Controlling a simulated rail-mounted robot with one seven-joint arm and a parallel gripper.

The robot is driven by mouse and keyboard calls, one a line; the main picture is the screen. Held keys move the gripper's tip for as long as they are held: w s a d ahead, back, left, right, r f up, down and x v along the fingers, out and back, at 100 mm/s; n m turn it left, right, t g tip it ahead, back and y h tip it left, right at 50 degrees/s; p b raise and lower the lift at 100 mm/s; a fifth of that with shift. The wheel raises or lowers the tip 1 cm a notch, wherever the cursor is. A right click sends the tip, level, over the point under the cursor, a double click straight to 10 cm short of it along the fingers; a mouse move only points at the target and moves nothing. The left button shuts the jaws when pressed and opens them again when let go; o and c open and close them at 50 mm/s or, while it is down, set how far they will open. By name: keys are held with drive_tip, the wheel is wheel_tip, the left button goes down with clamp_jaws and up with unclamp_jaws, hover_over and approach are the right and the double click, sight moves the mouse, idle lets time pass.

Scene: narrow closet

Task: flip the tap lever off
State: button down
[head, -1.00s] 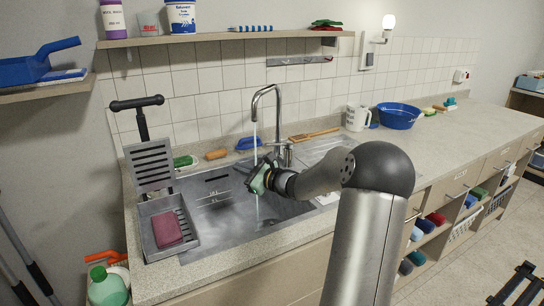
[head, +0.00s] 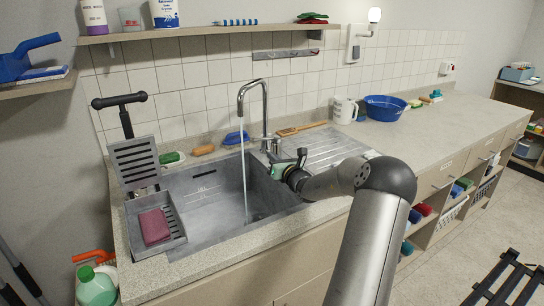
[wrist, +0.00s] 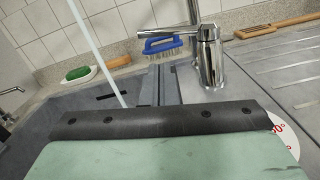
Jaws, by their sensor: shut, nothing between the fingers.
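The chrome tap (head: 265,112) stands behind the sink, its tall spout curving over the basin. A water stream (head: 244,160) runs from the spout into the sink (head: 205,205). In the wrist view, the tap body (wrist: 209,60) stands right of centre, and its lever (wrist: 165,34) points left, roughly level. The stream (wrist: 98,55) passes at the left. My gripper (head: 274,158) is shut and empty, over the sink's right rim, close in front of the tap base. In the wrist view its fingers (wrist: 160,82) point forward, below and left of the lever, with a visible gap.
A blue brush (wrist: 163,44) lies behind the lever, with a green sponge (wrist: 80,73) to its left. The ribbed drainboard (head: 335,147) is right of the tap. A white jug (head: 345,110) and blue basin (head: 385,107) stand further right.

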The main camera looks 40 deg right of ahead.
sight(266, 139)
drive_tip(key=w+d+p, duration=0.1)
drive_tip(key=w, duration=0.6)
drive_tip(key=shift+w+d+r, duration=0.15)
drive_tip(key=shift+w+r, duration=0.05)
drive_tip(key=shift+w, duration=0.15)
